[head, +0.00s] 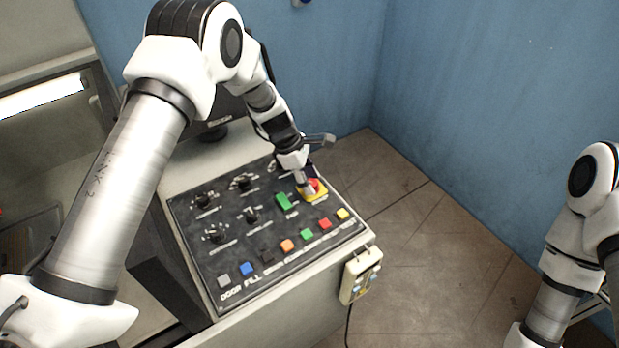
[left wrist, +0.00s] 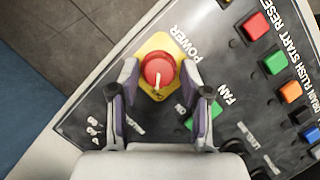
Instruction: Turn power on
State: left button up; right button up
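The red power knob (head: 315,185) sits on a yellow square plate (head: 321,196) at the far right corner of the black control panel. The red knob also shows in the left wrist view (left wrist: 158,70), with a pale mark on its lower part and the label POWER beside its plate. My left gripper (head: 304,182) points down at the knob and partly covers it in the head view. In the left wrist view its fingers (left wrist: 159,76) are open, one on each side of the knob, with a visible gap to each. My right gripper is out of view.
A green FAN switch (head: 284,203) is close to the knob. Several black dials (head: 206,199) and a row of coloured buttons (head: 287,246) cover the panel. A pendant (head: 360,275) hangs on the bench front. Blue walls stand behind; open floor (head: 430,255) lies to the right.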

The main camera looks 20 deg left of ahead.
pick_arm(q)
jog(key=shift+s, duration=0.1)
jog(key=c, duration=0.5)
grip_shut()
jog(key=shift+f+m, duration=0.15)
jog(key=shift+m, duration=0.25)
jog(key=m+g+b, duration=0.1)
jog(key=m, duration=0.1)
jog(key=shift+f+m, duration=0.15)
jog(key=shift+m, duration=0.15)
jog(key=m+g+b, duration=0.2)
jog(key=m, duration=0.2)
jog(key=shift+m+y, duration=0.3)
jog(key=m, duration=0.1)
jog(key=m+g+b, duration=0.1)
jog(key=m, duration=0.1)
jog(key=m+y+b, duration=0.1)
jog(key=shift+w+d, duration=0.15)
jog(key=shift+w, duration=0.15)
jog(key=shift+d+m+g+y, duration=0.1)
jog(key=shift+m+g+y, duration=0.5)
jog(key=shift+m, duration=1.3)
jog(key=shift+b, duration=0.3)
